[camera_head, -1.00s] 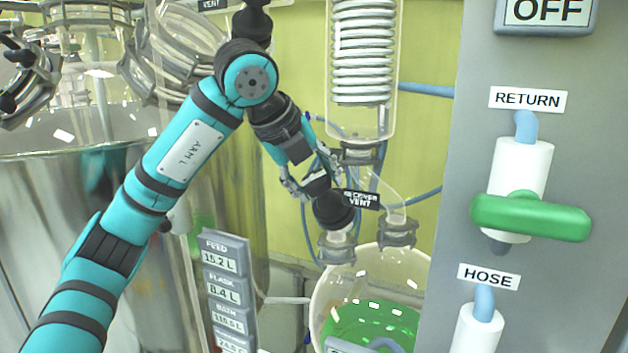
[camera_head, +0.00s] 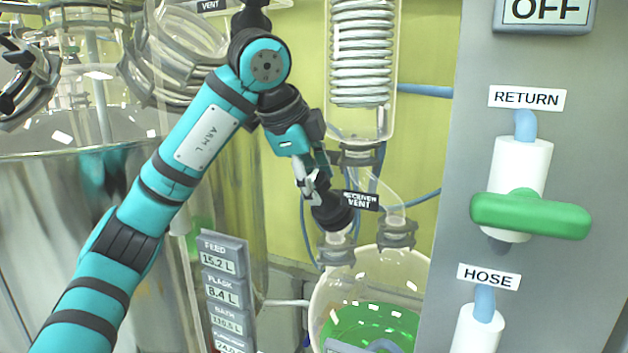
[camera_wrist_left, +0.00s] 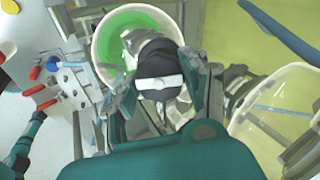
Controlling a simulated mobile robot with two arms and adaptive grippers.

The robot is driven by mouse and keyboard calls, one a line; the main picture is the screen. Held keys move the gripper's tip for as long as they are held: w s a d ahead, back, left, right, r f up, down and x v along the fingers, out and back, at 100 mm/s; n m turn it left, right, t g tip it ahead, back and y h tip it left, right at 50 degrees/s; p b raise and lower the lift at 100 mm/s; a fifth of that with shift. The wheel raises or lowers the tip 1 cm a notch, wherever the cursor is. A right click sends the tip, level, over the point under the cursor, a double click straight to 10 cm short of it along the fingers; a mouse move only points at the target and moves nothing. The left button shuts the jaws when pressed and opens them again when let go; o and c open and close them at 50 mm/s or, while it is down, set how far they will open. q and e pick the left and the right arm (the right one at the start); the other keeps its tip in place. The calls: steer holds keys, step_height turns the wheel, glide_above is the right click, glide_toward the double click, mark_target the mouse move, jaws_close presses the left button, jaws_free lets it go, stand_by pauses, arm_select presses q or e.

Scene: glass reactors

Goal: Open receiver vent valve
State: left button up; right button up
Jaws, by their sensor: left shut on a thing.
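The receiver vent valve is a black knob (camera_head: 333,212) on a clamped glass neck above the receiver flask (camera_head: 322,300), which holds green liquid. A black "RECEIVER VENT" label (camera_head: 361,200) is beside the knob. My left gripper (camera_head: 318,194) reaches down from the upper left and is shut on the knob. In the left wrist view the black knob (camera_wrist_left: 160,75) with a pale bar across it sits between the two fingers of my left gripper (camera_wrist_left: 165,92).
A grey panel with a green-handled RETURN valve (camera_head: 531,215) and a HOSE valve stands at the right. A coiled glass condenser (camera_head: 361,60) hangs above the flask. A readout stack (camera_head: 224,290) stands left of the flask. A large steel vessel (camera_head: 60,230) is behind my arm.

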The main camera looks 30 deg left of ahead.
mark_target(314, 177)
arm_select(q)
steer(key=n, duration=0.5)
steer(key=shift+n+g, duration=0.3)
stand_by(0.4)
steer(key=o, duration=1.2)
step_height(314, 177, up, 10)
steer(key=shift+w+r, duration=0.1)
